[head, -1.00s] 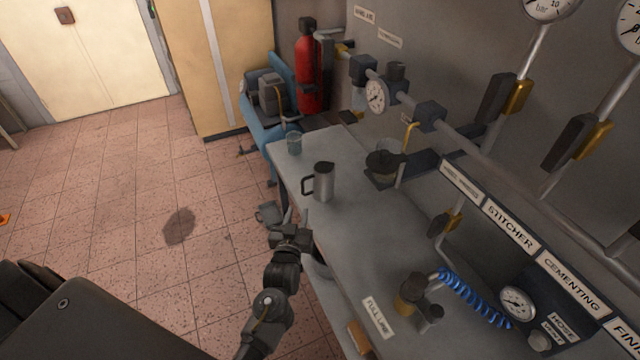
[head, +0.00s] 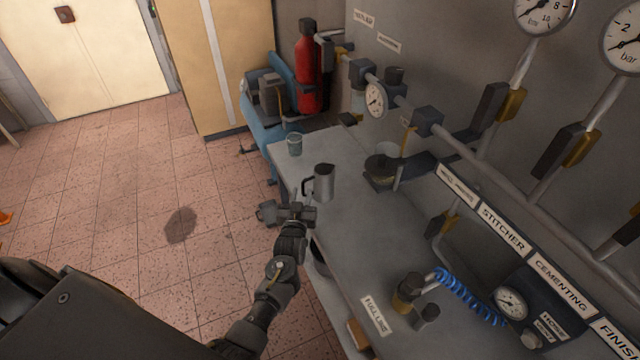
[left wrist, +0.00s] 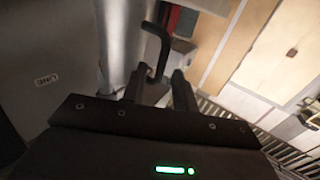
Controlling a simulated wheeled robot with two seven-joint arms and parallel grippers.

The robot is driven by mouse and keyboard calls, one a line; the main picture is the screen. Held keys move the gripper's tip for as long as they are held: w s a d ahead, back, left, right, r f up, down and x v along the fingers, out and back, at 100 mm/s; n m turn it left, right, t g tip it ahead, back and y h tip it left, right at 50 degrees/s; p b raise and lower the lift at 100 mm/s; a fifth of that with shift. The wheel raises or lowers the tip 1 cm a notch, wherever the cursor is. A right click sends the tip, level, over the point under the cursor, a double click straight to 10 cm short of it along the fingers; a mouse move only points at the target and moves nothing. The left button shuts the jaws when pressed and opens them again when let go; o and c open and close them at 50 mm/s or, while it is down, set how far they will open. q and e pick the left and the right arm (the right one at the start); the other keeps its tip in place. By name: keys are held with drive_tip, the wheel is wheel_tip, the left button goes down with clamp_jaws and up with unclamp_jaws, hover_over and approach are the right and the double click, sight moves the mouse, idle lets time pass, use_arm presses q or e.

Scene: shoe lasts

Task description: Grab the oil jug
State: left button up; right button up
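The oil jug (head: 325,183) is a grey metal jug with a dark handle, upright on the bench top near its left edge. In the left wrist view, its metal body (left wrist: 126,38) is blurred and its black handle (left wrist: 157,45) points down towards my fingers. My left gripper (head: 303,206) is at the bench edge, just in front of the jug on its handle side. In the left wrist view, its two fingers (left wrist: 156,86) are apart, with the handle's lower end at or just beyond the gap. I cannot tell whether they touch. My right gripper is not in view.
A glass (head: 294,144) stands at the bench's far left corner. A dark holder with a cup (head: 383,169) is right of the jug. Gauges and pipes line the wall. A yellowish fitting (head: 408,292) and a blue coiled hose (head: 468,296) are nearer. The middle bench top is clear.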

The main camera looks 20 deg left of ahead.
sight(303, 189)
use_arm(q)
drive_tip(key=x, duration=0.3)
drive_tip(key=shift+w+a+f+p, duration=0.1)
drive_tip(key=shift+w+p, duration=0.15)
drive_tip(key=shift+p, duration=0.05)
clamp_jaws()
